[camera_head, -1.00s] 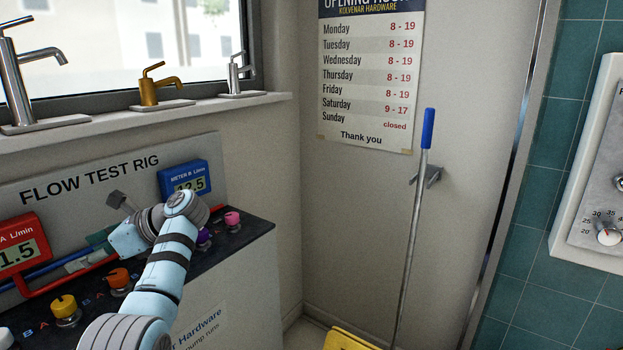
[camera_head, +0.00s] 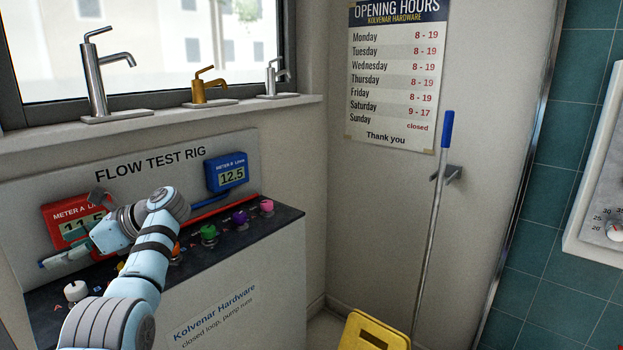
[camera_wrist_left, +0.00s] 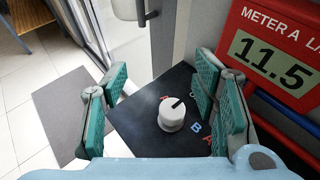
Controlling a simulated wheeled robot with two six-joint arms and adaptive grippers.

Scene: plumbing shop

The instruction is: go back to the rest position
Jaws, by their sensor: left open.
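My left gripper (camera_head: 66,257) is in front of the flow test rig (camera_head: 222,284), just below the red meter A (camera_head: 62,212). In the left wrist view its two teal-padded fingers (camera_wrist_left: 160,78) stand wide apart with nothing between the pads. A white knob (camera_wrist_left: 171,114) on the dark panel shows beyond the gap, apart from the fingers. The same white knob (camera_head: 76,291) is at the panel's left end in the head view. My left arm hides part of the panel and the knobs near its middle. My right gripper is in neither view.
A blue meter B (camera_head: 226,174) reads 12.5. Green (camera_head: 208,231), purple (camera_head: 240,217) and pink (camera_head: 266,206) knobs line the panel's right part. Taps (camera_head: 103,75) stand on the sill above.

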